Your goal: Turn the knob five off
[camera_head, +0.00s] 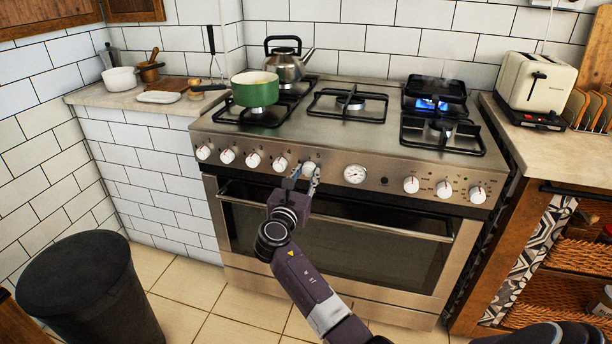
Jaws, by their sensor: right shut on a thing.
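The stove front (383,183) carries a row of white knobs. The fifth knob from the left (309,168) sits just left of the round dial (355,174). My right gripper (304,179) reaches up from below and is shut on this fifth knob, one finger at each side. The fingers partly cover the knob, and its mark cannot be read. A blue flame (428,105) burns at the back right burner under a dark square pan (436,88). My left gripper is not in view.
A green pot (255,90) and a steel kettle (287,62) stand on the left burners. The oven handle (350,226) runs below the knobs, with my right arm in front of it. A black bin (85,292) stands at left. A toaster (535,87) stands on the right counter.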

